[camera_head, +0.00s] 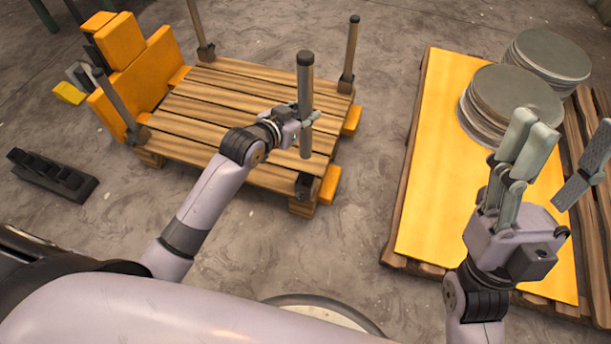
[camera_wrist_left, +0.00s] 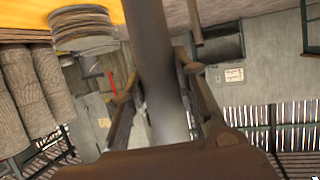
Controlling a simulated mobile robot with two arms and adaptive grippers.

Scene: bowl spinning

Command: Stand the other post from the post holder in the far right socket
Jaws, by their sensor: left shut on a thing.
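My left gripper (camera_head: 303,118) is shut on a grey post (camera_head: 305,80) with a dark cap. The post is close to upright over the right part of the wooden pallet (camera_head: 215,108); its lower end appears above the slats. In the left wrist view the post (camera_wrist_left: 155,70) runs between the fingers (camera_wrist_left: 158,100). The far right socket (camera_head: 345,84) has a post (camera_head: 351,45) standing in it. The near right socket (camera_head: 303,187) looks empty. The black post holder (camera_head: 52,176) lies on the floor at left, with no post visible in it. My right gripper (camera_head: 555,160) is open and empty.
Two more posts stand at the pallet's left corners, one far (camera_head: 198,28) and one near (camera_head: 115,100). Orange blocks (camera_head: 135,65) rise at its left end. A yellow board (camera_head: 440,190) at right carries stacks of round plates (camera_head: 510,105). Bare floor lies between.

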